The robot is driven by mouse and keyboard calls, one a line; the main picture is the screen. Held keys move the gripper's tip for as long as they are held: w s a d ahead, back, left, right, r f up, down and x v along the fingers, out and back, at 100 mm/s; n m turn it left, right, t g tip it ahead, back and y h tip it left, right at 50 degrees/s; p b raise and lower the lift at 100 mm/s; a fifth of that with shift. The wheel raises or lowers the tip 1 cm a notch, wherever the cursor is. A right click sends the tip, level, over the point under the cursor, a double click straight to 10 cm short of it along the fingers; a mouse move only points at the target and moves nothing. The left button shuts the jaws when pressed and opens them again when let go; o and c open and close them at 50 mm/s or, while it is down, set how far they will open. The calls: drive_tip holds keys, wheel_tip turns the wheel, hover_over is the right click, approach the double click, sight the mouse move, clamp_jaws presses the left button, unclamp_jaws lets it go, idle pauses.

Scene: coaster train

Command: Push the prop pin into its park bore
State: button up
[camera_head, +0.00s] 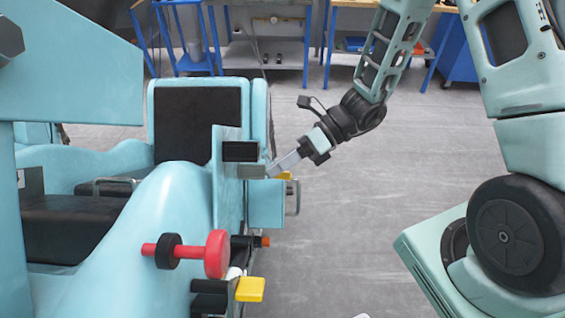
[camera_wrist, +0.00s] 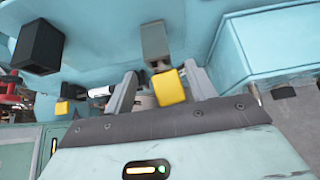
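My gripper (camera_head: 273,170) reaches in from the right to the side of the light-blue train car (camera_head: 185,200). In the wrist view its two fingers (camera_wrist: 160,76) stand apart, with a yellow block (camera_wrist: 170,88) between or just beyond them. A grey block (camera_wrist: 155,42) sticks out of the blue panel just above. A rounded grey part shows partly behind the yellow block; whether a finger touches either is unclear. The yellow block shows partly in the head view (camera_head: 286,176). I cannot tell for sure which part is the prop pin, and no bore is clearly visible.
A red rod with a black collar and red disc (camera_head: 216,254) sticks out of the car nearer me. A yellow tab (camera_head: 250,289) and an orange-tipped black part (camera_head: 262,241) are beside it. A black block (camera_head: 240,151) sits above the gripper. Open floor (camera_head: 350,215) lies right of the car.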

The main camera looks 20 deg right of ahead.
drive_tip(key=b+v, duration=0.3)
drive_tip(key=v, duration=1.4)
drive_tip(key=shift+d, duration=0.2)
drive_tip(key=shift+w, duration=0.1)
drive_tip(key=s+a+f+n+h+b, duration=0.2)
drive_tip(key=s+a+n+h, duration=0.4)
drive_tip(key=n, duration=1.1)
drive_tip(key=s+a+f+n+h+b, duration=0.1)
drive_tip(key=s+a+n+h+b, duration=0.3)
drive_tip(key=s+a+n, duration=0.6)
drive_tip(key=s+n+h, duration=0.1)
drive_tip(key=n+h, duration=0.1)
drive_tip(key=n, duration=0.5)
drive_tip(key=shift+a+f+n+t, duration=0.3)
drive_tip(key=shift+a+f, duration=0.05)
drive_tip(key=shift+a, duration=0.05)
